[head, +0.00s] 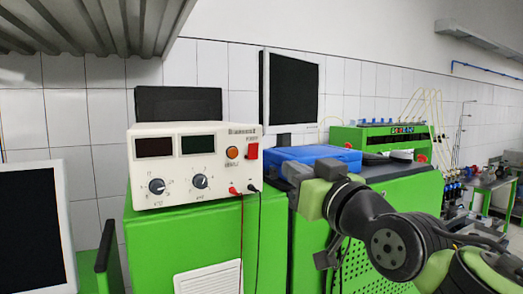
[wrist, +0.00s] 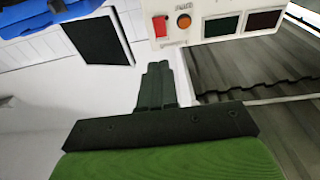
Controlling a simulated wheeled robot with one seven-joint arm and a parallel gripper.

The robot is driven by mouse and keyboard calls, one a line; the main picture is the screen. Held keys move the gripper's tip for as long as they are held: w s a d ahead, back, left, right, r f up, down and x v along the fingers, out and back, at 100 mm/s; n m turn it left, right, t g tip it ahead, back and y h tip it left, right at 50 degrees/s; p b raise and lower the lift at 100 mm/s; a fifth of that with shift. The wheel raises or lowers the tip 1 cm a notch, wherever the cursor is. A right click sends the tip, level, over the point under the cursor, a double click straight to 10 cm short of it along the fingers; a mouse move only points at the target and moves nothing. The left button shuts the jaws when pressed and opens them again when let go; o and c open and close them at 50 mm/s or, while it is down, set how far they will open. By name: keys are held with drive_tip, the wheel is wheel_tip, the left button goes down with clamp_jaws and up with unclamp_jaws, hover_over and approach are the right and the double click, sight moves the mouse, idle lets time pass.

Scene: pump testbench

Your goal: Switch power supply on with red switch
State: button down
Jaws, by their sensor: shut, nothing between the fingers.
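The white power supply (head: 208,143) stands on a green cabinet, with two dark displays, two black knobs and an orange round button (head: 232,153). Its red switch (head: 252,151) is at the right end of the front panel. The wrist view is upside down and shows the red switch (wrist: 160,26) beside the orange button (wrist: 184,20). My gripper (head: 290,173) is right of the power supply, apart from it. In the wrist view my gripper (wrist: 156,70) is shut and empty, its fingertips pointing toward the switch with a gap between.
A red and a black cable (head: 259,215) hang from the panel's lower right. A blue case (head: 315,153) lies close behind my gripper, with a monitor (head: 290,90) behind it. A metal shelf (head: 90,25) overhangs at upper left. Another screen (head: 33,230) stands at lower left.

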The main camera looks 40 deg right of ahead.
sight(255, 146)
drive_tip(key=p+x, duration=0.4)
drive_tip(key=x, duration=0.8)
drive_tip(key=shift+w+r+p, duration=0.15)
drive_tip(key=shift+r+p, duration=0.05)
drive_tip(key=shift+p, duration=0.1)
drive_tip(key=shift+w+d, duration=0.15)
drive_tip(key=shift+w, duration=0.3)
drive_tip(key=shift+s+f, duration=0.1)
